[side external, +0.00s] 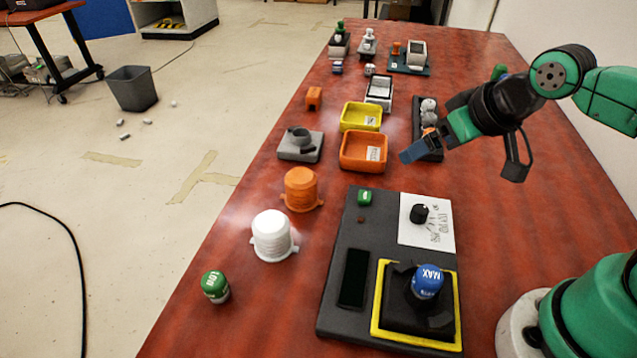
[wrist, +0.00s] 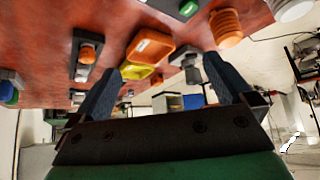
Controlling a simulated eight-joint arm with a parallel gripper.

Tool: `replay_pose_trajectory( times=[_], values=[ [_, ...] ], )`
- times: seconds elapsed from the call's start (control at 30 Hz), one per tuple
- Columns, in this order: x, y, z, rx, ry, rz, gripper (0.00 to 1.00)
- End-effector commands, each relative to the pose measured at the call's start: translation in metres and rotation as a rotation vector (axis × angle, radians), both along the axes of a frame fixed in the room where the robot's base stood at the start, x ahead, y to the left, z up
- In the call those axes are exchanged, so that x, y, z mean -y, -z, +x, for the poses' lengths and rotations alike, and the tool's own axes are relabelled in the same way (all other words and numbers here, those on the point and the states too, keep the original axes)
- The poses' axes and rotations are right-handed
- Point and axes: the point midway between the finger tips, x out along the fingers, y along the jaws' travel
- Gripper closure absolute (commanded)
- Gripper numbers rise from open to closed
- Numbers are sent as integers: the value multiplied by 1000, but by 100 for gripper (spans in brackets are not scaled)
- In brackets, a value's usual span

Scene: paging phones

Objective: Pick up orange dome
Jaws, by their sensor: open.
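The orange dome (side external: 301,187), ribbed with small tabs at its base, stands upright on the red table, left of the dark control panel. It also shows in the wrist view (wrist: 226,27), at the upper right beyond the right finger. My gripper (side external: 412,152) is above the table, right of the orange tray and well apart from the dome. In the wrist view, its two blue fingers (wrist: 162,65) are spread with nothing held between them.
A white dome (side external: 272,235) stands in front of the orange one, with a green capped object (side external: 215,286) nearer. An orange tray (side external: 364,150), yellow tray (side external: 361,115) and grey fixture (side external: 300,146) are behind. The control panel (side external: 343,235) carries a blue knob (side external: 428,280).

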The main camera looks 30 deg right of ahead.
Motion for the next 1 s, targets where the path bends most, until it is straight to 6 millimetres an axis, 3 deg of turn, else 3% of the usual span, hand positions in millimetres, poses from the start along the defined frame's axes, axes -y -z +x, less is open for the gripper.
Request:
replay_pose_trajectory(
  times=[0.33,0.57,0.8,1.0],
  values=[
    [-6,-3,8,-17,-45,-9,1],
    [-35,-3,51,-95,-268,-44,1],
    [-79,27,101,-171,-554,-78,1],
    [-109,62,124,-205,-740,-90,1]
  ],
)
